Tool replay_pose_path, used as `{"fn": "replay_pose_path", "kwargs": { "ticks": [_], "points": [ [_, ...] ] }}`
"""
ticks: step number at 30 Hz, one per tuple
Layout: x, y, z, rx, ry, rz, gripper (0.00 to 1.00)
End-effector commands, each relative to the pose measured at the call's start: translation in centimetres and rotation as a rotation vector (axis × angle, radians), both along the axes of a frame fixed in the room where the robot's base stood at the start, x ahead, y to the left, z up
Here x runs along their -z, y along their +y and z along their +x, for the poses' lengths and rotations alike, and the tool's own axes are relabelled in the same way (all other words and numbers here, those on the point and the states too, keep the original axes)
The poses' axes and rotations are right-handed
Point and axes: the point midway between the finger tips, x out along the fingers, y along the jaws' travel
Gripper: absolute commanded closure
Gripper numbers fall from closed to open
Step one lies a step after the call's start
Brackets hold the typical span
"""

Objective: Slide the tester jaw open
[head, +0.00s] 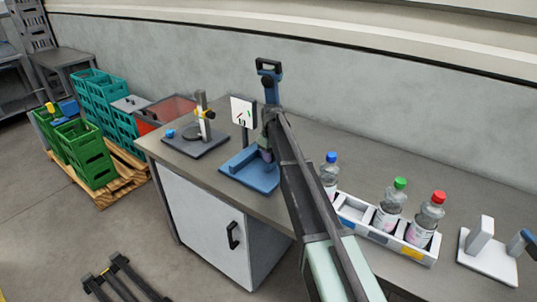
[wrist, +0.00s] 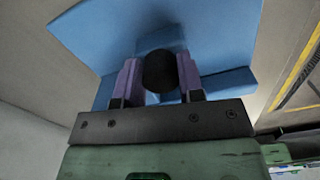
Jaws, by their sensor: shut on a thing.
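In the wrist view the purple fingers of my gripper (wrist: 159,80) are shut on a round black knob (wrist: 160,68), one finger on each side. Blue tester parts (wrist: 110,35) lie behind the knob. How far the jaw stands open cannot be told.
A grey stand (head: 196,142) is further left. Right of my arm are a white tray (head: 387,239) with capped bottles and a white device (head: 487,262). Crates stand on a pallet (head: 120,182) on the floor.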

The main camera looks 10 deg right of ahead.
Motion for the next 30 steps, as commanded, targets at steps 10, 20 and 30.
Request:
{"fn": "replay_pose_path", "kwargs": {
  "ticks": [10,20,30],
  "points": [
    [0.0,-1.5,-1.7,0.001,0.003,-0.002,1.0],
    [0.0,-1.5,-1.6,0.0,0.002,-0.001,0.39],
    [-2.1,-1.5,-1.6,0.0,0.001,-0.001,0.39]
  ]
}}
